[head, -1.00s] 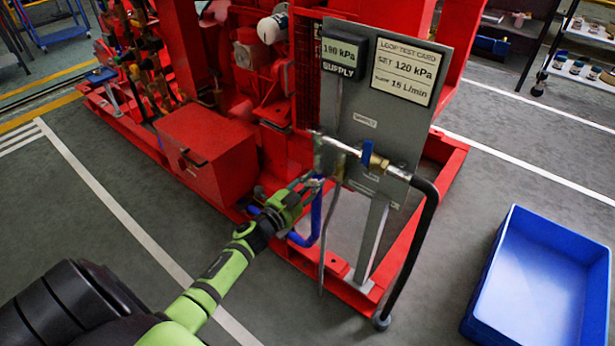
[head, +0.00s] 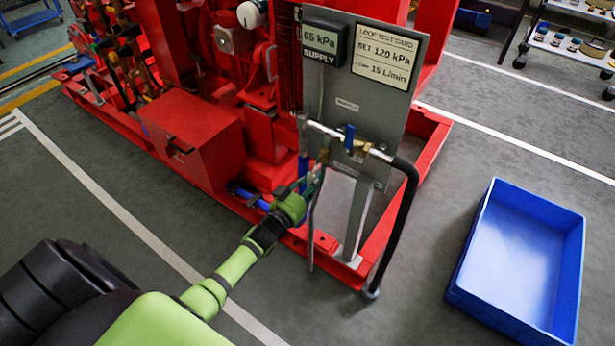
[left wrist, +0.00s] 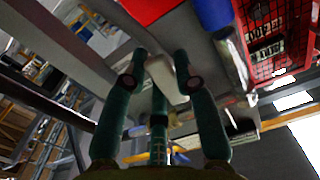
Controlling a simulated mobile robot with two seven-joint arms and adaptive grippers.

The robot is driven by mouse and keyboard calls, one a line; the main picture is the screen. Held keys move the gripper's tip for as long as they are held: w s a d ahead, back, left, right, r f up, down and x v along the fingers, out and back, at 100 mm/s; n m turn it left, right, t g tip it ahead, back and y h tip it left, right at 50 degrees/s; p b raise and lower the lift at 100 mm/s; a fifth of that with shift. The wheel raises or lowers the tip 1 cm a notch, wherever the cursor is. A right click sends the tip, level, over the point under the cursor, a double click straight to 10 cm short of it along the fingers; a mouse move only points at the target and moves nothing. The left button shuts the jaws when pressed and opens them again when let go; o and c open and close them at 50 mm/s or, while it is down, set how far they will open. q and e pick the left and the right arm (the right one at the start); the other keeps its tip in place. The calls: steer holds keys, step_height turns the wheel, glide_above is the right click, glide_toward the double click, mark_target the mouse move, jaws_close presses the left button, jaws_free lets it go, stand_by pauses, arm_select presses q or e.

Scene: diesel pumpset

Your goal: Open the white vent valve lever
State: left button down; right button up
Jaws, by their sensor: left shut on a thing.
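My left gripper (head: 318,178) is at the lower left of the grey panel, below the pipe elbow. In the left wrist view its two green fingers (left wrist: 161,60) are closed around a pale, whitish bar, which I take as the white vent valve lever (left wrist: 162,76). In the head view the lever is too small and covered by the fingers to make out. A brass-coloured fitting (head: 325,150) hangs just above the fingertips. The supply display (head: 320,43) reads 65 kPa. My right gripper is not in view.
A blue-handled valve (head: 349,138) sits on the pipe beside the gripper, with a black hose (head: 404,220) running down. A blue pipe (head: 303,168) stands close behind the gripper. The red skid (head: 325,243) lies below. A blue bin (head: 520,262) stands on the floor at right.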

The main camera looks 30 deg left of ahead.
arm_select(q)
steer(key=shift+d+r+n, duration=0.1)
steer(key=shift+d+n, duration=0.35)
steer(key=shift+n, duration=0.35)
steer(key=c, duration=0.9)
jaws_free()
steer(key=shift+d, duration=0.1)
steer(key=shift+c, duration=0.2)
steer(key=s+a, duration=0.1)
steer(key=s, duration=1.1)
